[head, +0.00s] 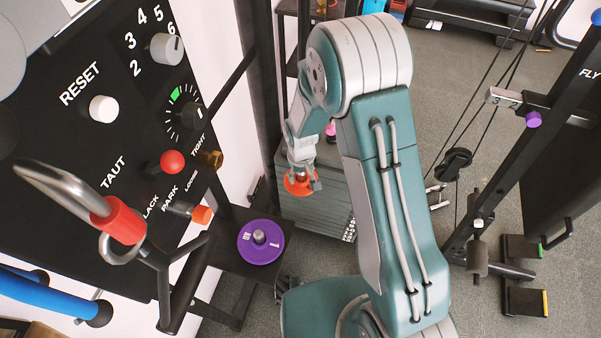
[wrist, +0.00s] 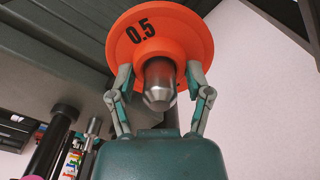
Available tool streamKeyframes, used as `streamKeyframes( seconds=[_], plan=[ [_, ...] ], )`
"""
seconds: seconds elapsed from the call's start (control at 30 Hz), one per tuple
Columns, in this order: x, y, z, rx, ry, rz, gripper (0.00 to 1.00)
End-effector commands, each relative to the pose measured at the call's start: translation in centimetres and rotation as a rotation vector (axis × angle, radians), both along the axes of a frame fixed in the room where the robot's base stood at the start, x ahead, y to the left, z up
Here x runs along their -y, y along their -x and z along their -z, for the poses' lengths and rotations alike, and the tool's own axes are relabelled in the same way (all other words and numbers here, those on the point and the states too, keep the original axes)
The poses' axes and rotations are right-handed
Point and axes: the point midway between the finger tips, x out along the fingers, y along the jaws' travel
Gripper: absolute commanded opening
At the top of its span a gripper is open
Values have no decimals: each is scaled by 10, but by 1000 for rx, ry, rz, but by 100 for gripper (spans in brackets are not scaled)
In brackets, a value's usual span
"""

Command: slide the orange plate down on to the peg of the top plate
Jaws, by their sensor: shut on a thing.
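My gripper (head: 303,176) is shut on the orange plate (head: 295,188), high and near the middle of the head view. In the wrist view the gripper (wrist: 160,76) has one finger on each side of the orange hub of the plate (wrist: 190,28), which is marked 0.5. A metal stub with a tapered end (wrist: 159,93) sticks out of the hub between the fingers. The purple plate (head: 261,254) lies flat on a dark stand, below and left of my gripper in the head view. A short grey peg (head: 259,237) stands at its middle. The orange and purple plates are apart.
A black panel with knobs (head: 60,150) and a red-sleeved metal hook (head: 118,222) fill the left side. A grey-green ribbed box (head: 318,205) stands behind the purple plate. A cable machine (head: 500,180) stands at the right. Grey floor lies between.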

Motion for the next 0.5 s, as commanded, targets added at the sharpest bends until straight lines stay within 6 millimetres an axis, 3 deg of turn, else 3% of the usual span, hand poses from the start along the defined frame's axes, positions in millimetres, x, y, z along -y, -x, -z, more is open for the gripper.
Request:
streamKeyframes(
  seconds=[0.1, 0.13, 0.2, 0.5],
  plan=[
    [0, 0, 2, 1, 0, 0, 4],
    [0, -1, 2, 2, -1, 0, 78],
    [0, 0, 2, 2, -1, 0, 100],
    [0, 0, 2, 0, 0, 0, 100]
  ],
)
